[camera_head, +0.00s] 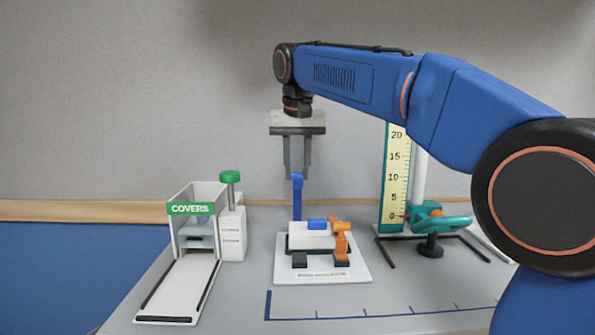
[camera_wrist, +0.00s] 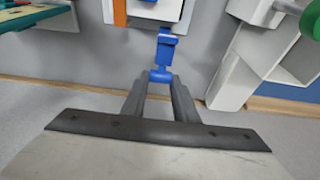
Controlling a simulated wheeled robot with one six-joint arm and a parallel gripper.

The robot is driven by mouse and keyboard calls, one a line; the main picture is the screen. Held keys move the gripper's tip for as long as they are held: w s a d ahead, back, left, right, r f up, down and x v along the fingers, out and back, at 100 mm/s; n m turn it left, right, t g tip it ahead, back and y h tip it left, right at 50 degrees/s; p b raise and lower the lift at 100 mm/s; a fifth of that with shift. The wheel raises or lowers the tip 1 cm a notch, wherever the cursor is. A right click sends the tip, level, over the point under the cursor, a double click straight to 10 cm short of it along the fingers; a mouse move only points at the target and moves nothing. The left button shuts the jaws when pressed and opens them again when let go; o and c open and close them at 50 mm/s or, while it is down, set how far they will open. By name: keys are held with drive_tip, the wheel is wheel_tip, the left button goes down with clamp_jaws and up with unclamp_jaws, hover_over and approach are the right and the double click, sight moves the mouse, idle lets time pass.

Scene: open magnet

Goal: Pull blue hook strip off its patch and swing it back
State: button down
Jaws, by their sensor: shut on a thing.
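The blue hook strip (camera_head: 297,200) stands upright behind a white block device (camera_head: 311,239) on a white base plate. My gripper (camera_head: 297,176) points down from above, with its fingers shut on the upper end of the blue strip. In the wrist view my gripper (camera_wrist: 160,78) has the blue strip (camera_wrist: 166,48) between its fingertips, and the strip runs away from them toward the device. A short blue piece (camera_head: 317,224) lies on top of the device, beside an orange part (camera_head: 341,240) on its right. The patch itself cannot be made out.
A dispenser marked COVERS (camera_head: 192,208) with a white ramp and a green-knobbed post (camera_head: 230,178) stands at left. A yellow ruler (camera_head: 396,175) and a teal device (camera_head: 437,222) stand at right. The table front has a blue marked line and is clear.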

drive_tip(key=w+f, duration=0.2)
drive_tip(key=w, duration=0.1)
drive_tip(key=w+f+g, duration=0.1)
drive_tip(key=w+f, duration=0.2)
drive_tip(key=w, duration=0.1)
drive_tip(key=w+f+g, duration=0.1)
drive_tip(key=w+f, duration=0.2)
drive_tip(key=shift+w+d, duration=0.2)
drive_tip(key=shift+w, duration=0.05)
drive_tip(key=shift+w+f+g, duration=0.2)
drive_tip(key=shift+f+g, duration=0.5)
drive_tip(key=shift+f, duration=0.05)
drive_tip(key=c, duration=1.7)
unclamp_jaws()
drive_tip(key=o, duration=0.3)
drive_tip(key=shift+w+f, duration=0.1)
drive_tip(key=shift+f, duration=0.1)
drive_tip(key=shift+r, duration=0.3)
drive_tip(key=shift+s+r, duration=0.1)
drive_tip(key=shift+s, duration=0.1)
